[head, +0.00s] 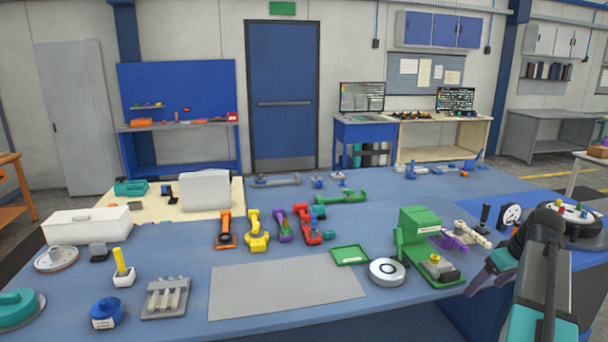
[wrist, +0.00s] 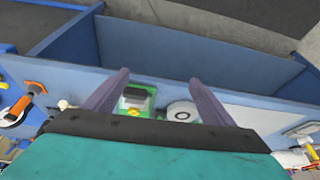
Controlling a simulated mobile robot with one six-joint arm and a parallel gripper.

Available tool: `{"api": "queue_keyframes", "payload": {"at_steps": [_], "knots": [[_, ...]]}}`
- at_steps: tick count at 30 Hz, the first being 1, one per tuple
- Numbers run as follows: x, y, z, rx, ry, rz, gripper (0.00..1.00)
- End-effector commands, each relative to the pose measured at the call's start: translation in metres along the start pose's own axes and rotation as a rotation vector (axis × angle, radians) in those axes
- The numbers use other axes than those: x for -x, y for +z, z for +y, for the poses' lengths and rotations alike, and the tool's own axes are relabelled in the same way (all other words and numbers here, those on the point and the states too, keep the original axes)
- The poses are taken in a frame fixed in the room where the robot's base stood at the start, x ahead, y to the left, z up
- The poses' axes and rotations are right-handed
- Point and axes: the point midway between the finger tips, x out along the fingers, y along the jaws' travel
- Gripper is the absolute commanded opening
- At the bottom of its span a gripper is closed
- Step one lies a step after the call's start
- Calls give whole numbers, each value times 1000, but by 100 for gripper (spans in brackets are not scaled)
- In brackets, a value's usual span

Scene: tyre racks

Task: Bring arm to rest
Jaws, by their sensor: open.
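My arm (head: 540,285) reaches up from the lower right of the head view and bends at a dark joint near the table's right side. My gripper (wrist: 158,85) shows in the wrist view with its two dark fingers spread wide apart. Nothing is between the fingers in their grip; the green machine (wrist: 136,101) and the round white-and-grey disc (wrist: 182,112) show beyond them. In the head view a dark finger-like part of my arm's end is near the right edge of the table, to the right of the green machine (head: 418,222).
The blue table (head: 180,250) carries a grey mat (head: 288,284), a green tray (head: 350,255), a round disc (head: 387,271) and several coloured tools. A black joystick (head: 483,216) stands near my arm. A round turntable-like stand (head: 575,212) is behind it. The mat is bare.

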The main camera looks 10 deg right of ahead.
Motion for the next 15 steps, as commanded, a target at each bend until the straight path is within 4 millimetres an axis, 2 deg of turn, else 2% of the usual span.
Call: {"api": "queue_keyframes", "payload": {"at_steps": [8, 15], "knots": [[-55, -10, -38, 46, -75, -45, 77], [-128, -8, -94, 101, -172, -120, 77]]}}
